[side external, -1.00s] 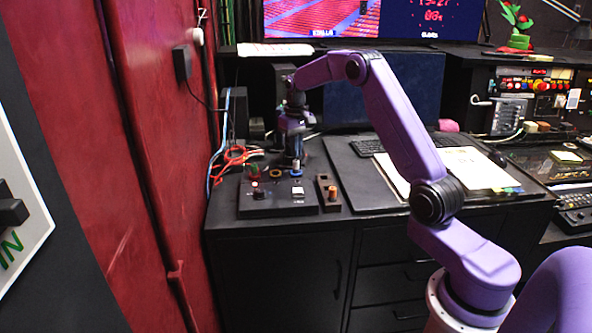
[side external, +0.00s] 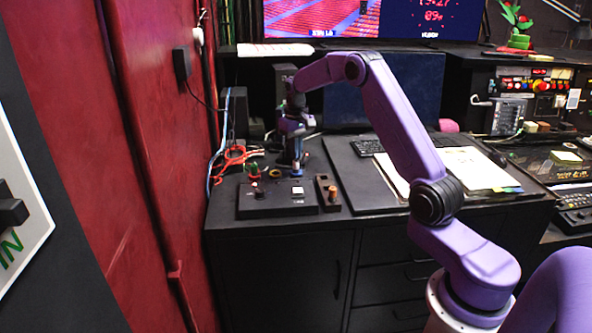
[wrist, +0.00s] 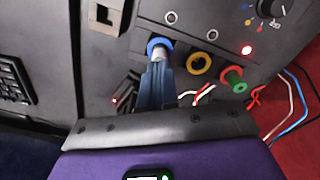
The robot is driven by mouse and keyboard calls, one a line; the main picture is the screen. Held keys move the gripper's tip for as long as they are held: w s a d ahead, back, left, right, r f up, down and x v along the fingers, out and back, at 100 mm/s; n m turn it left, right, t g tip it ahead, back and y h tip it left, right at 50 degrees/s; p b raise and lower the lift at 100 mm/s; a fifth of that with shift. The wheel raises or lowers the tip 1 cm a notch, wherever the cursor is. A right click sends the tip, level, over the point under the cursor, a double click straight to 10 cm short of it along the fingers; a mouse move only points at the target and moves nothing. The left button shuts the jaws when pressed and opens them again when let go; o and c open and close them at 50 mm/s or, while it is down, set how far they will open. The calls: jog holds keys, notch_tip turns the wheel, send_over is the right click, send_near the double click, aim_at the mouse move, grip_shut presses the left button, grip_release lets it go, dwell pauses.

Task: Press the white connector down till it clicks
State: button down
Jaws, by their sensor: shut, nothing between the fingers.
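The white connector (wrist: 158,53) shows in the wrist view as a small pale piece at the blue ring (wrist: 160,44) on the dark panel. My gripper (wrist: 157,72) is shut, with its fingers together right at the connector and partly covering it. Nothing is held between the fingers. In the side external view my gripper (side external: 297,170) points straight down over the back right of the panel (side external: 247,206) and hides the connector. I cannot tell how deep the connector sits.
A yellow ring (wrist: 199,64) and a green-and-red plug (wrist: 234,78) sit beside the blue ring. A block with an orange peg (side external: 332,194) stands to the right. Loose cables (side external: 232,155) lie behind left.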

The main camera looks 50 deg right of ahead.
jog(key=shift+f, duration=0.75)
dwell(0.4)
jog(key=shift+r, duration=3.55)
